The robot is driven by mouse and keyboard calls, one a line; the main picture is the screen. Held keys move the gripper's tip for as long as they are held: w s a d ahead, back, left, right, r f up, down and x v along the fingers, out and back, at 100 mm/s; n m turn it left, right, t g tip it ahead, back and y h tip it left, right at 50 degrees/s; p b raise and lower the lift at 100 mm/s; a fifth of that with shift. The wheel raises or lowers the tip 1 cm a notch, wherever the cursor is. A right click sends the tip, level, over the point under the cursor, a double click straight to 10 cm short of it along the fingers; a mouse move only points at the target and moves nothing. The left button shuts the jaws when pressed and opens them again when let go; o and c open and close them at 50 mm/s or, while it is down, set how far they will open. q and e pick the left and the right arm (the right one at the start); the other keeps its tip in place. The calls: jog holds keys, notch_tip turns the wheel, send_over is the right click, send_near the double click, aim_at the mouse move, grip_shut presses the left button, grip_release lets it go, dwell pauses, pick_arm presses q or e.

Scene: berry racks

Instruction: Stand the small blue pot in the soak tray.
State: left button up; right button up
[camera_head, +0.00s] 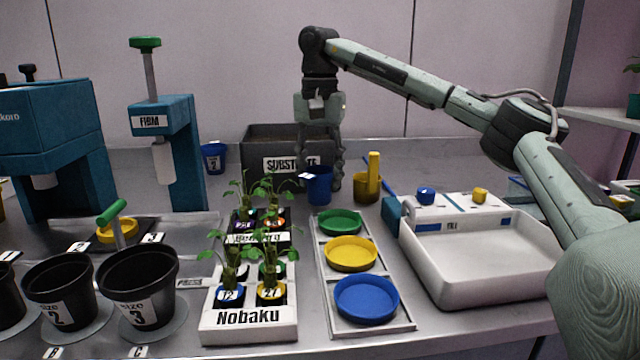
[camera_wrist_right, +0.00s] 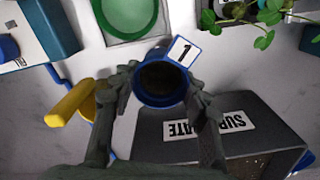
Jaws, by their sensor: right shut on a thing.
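The small blue pot (camera_head: 318,188) is in front of the substrate bin in the head view. It also shows in the wrist view (camera_wrist_right: 160,101), with a white tag marked 1 on its rim and a dark inside. My right gripper (camera_head: 325,172) reaches down from above, its fingers shut on either side of the pot; they also show in the wrist view (camera_wrist_right: 161,88). The pot looks upright; whether it touches the bench is unclear. The wide white basin (camera_head: 548,262) at right, apparently the soak tray, looks empty. My left gripper is not in view.
A yellow container (camera_head: 367,187) stands close right of the pot. The substrate bin (camera_head: 262,143) is behind it. A white rack with green, yellow and blue dishes (camera_head: 367,298) lies in front. Seedlings in a Nobaku rack (camera_head: 249,318) stand left. Another blue pot (camera_head: 213,158) is farther back.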

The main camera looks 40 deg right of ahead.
notch_tip(320, 180, up, 2)
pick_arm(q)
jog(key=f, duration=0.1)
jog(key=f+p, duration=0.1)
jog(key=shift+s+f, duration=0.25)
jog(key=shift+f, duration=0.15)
pick_arm(e)
jog(key=a+r, duration=0.7)
jog(key=a, duration=0.4)
jog(key=shift+w+a, duration=0.35)
